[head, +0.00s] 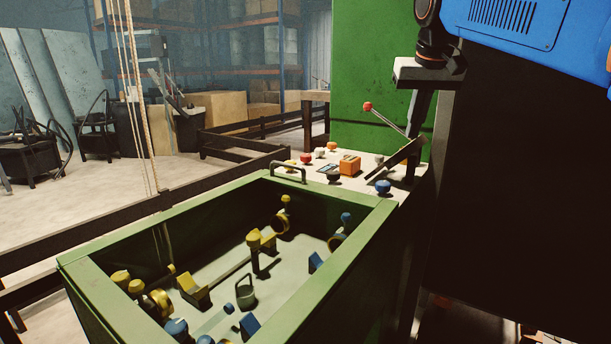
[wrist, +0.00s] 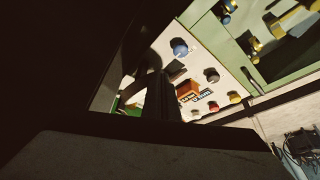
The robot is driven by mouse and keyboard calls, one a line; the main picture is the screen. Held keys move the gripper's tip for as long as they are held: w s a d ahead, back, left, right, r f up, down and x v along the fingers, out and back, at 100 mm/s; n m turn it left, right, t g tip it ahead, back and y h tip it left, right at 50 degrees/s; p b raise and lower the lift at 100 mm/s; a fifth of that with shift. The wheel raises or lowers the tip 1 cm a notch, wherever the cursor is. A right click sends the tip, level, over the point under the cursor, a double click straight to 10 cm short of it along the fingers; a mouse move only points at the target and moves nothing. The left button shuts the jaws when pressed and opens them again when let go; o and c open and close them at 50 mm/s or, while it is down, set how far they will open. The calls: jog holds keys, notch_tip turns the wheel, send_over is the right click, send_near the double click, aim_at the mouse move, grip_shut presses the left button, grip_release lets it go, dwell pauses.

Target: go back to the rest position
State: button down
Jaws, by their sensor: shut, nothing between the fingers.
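My gripper (head: 411,172) hangs downward at the right of the head view, over the right end of the pale control panel (head: 405,192). Its dark fingers are shut with nothing between them. A lever with a red knob (head: 367,106) slants up to the left beside the fingers; whether they touch it I cannot tell. In the wrist view, the dark fingers (wrist: 158,97) show against the panel, with the orange box (wrist: 187,90) and a blue knob (wrist: 180,48) close by. Part of the panel is hidden behind them.
A green open-topped bin (head: 335,270) with yellow and blue fittings inside stands in front of the panel. A green upright cabinet (head: 385,75) rises behind it. Dark rails (head: 80,235) run on the left, and open floor (head: 200,165) lies beyond.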

jog(key=s+d+f, duration=0.2)
jog(key=s+f, duration=1.3)
jog(key=f, duration=0.2)
jog(key=s+d+f, duration=0.2)
jog(key=s+f, duration=1.3)
jog(key=f, duration=0.3)
jog(key=shift+d, duration=0.25)
jog(key=c, duration=2.5)
grip_release()
